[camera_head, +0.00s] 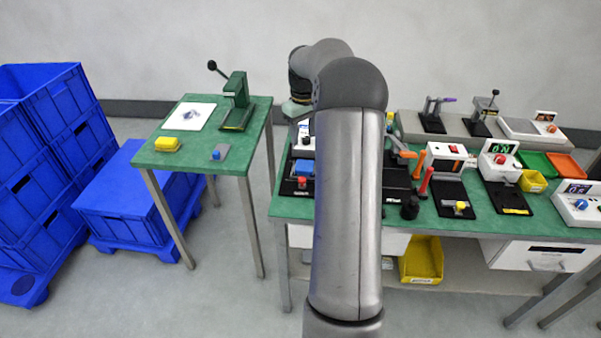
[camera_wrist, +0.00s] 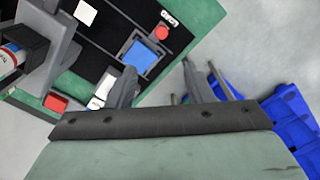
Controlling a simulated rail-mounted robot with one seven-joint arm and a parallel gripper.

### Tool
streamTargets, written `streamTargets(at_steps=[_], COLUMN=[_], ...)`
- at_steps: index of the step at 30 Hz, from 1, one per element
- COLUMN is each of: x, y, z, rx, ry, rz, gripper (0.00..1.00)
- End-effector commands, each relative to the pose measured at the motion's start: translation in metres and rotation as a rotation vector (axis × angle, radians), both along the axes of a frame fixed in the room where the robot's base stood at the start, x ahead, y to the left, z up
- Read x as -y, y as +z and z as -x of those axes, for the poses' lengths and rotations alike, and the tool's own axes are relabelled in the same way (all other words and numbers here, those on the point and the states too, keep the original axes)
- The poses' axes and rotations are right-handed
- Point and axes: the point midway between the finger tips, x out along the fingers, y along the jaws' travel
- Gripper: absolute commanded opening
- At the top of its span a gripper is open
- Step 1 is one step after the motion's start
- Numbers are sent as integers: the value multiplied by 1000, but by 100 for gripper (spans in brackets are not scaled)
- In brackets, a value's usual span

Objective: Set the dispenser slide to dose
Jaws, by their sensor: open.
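No part is readable as the dispenser slide or its dose mark, so I cannot tell for sure which it is. In the wrist view, a black panel holds a blue square block (camera_wrist: 141,58) with a round red knob (camera_wrist: 161,33) beside it. A grey stand (camera_wrist: 50,55) at the left carries a banded bottle-like cylinder (camera_wrist: 12,55). My gripper (camera_wrist: 158,76) is open, with nothing visible between its fingers, near the panel's edge by the blue block. In the head view my arm hides part of the panel, and the fingers are not discernible.
In the wrist view, a white block (camera_wrist: 104,88) lies near the left finger, and a red block (camera_wrist: 57,102) sits further left. In the head view, a green side table (camera_head: 185,157) with a press, blue crates (camera_head: 75,120) and several bench devices stand around. Open floor lies between table and bench.

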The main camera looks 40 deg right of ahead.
Motion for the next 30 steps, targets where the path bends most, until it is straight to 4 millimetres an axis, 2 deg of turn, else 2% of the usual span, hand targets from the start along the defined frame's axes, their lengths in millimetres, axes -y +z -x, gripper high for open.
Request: streamTargets(at_steps=[5,15,21,25,30], x=[-2,-3,-3,-2,-2], y=[-29,-103,-141,-157,-166], z=[0,0,0,0,-1], rx=[-4,-4,-2,-1,1], ry=[2,2,2,2,1], rz=[-4,-4,-3,-1,0], gripper=[47,47,47,47,47])
